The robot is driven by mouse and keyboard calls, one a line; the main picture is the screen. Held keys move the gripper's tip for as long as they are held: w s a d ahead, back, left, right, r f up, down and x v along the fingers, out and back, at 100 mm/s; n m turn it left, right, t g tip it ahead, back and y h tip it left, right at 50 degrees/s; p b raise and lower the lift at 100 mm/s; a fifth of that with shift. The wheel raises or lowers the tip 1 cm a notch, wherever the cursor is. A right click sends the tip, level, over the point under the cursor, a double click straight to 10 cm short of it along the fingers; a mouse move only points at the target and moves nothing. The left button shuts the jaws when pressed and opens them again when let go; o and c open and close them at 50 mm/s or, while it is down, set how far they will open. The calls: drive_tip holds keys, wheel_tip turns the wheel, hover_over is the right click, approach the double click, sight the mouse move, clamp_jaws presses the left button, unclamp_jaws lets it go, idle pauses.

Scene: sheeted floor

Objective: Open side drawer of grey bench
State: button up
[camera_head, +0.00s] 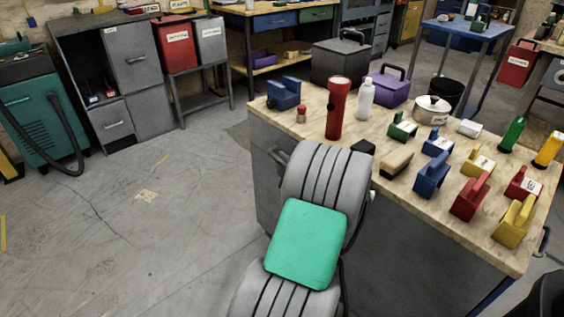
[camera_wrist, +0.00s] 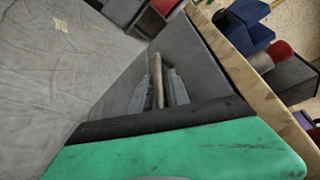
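The grey bench (camera_head: 268,185) has a wooden top and a plain grey side face. On that face, a bar handle (camera_head: 278,154) shows just left of my arm in the head view. In the wrist view, the handle (camera_wrist: 158,75) stands out from the grey drawer front. The two grey fingers of my gripper (camera_wrist: 164,94) are close together on either side of it and look shut on it. My arm hides the gripper and much of the side face in the head view. No open gap shows around the drawer.
The bench top holds a red flashlight (camera_head: 338,108), a white bottle (camera_head: 366,98), a pot (camera_head: 432,110) and several coloured blocks. Clear concrete floor (camera_head: 150,235) lies left of the bench. Grey cabinets (camera_head: 130,55) and a green machine (camera_head: 35,115) stand further back.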

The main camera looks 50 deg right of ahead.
clamp_jaws()
idle(1.1)
